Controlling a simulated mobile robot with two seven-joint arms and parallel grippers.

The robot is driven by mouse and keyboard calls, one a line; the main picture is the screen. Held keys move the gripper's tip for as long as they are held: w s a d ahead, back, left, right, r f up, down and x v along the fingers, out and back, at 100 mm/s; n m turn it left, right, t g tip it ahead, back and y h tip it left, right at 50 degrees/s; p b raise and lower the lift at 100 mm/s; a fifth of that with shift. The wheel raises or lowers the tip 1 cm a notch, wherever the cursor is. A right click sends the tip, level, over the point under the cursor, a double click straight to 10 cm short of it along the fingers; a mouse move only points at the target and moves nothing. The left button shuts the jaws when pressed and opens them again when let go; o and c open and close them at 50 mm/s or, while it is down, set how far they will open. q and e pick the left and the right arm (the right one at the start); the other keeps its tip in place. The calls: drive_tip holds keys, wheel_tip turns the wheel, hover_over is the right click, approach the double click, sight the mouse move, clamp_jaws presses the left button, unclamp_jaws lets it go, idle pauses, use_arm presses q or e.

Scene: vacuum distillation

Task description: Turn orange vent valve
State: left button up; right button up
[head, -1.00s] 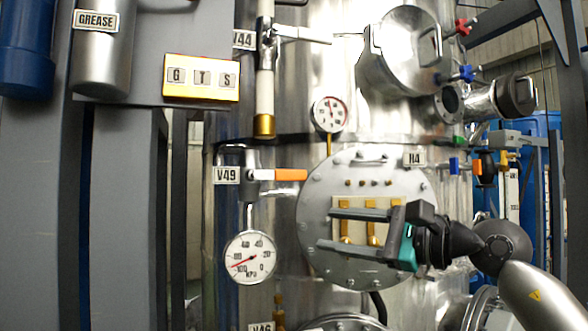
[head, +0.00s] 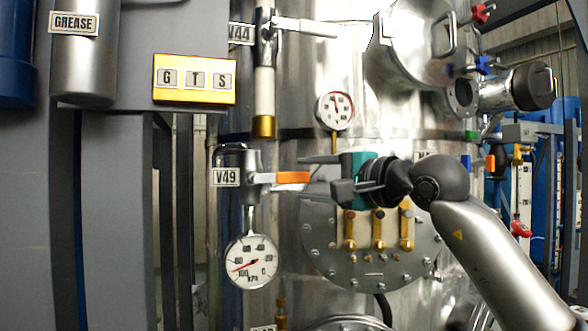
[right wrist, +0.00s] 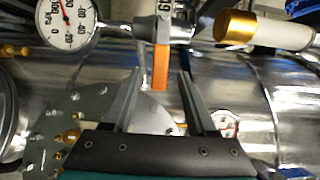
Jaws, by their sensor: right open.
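The orange vent valve handle (head: 292,178) points right from the V49 valve body (head: 252,180) in the head view. In the right wrist view the orange handle (right wrist: 161,66) sits between and just beyond the fingertips, with the valve body at its far end. My right gripper (head: 318,172) is open and empty, just right of the handle, its fingers pointing left toward it. The fingers also show in the right wrist view (right wrist: 160,82), one on each side of the handle's line, with no visible contact. My left gripper is out of view.
A pressure gauge (head: 251,261) hangs below the valve. A small gauge (head: 335,110) is above right. A round flange (head: 322,240) with brass fittings lies below my right gripper. The steel vessel wall is close behind.

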sight(296, 178)
drive_tip(key=shift+p+x, duration=0.6)
drive_tip(key=shift+x, duration=1.65)
drive_tip(key=shift+c, duration=0.4)
clamp_jaws()
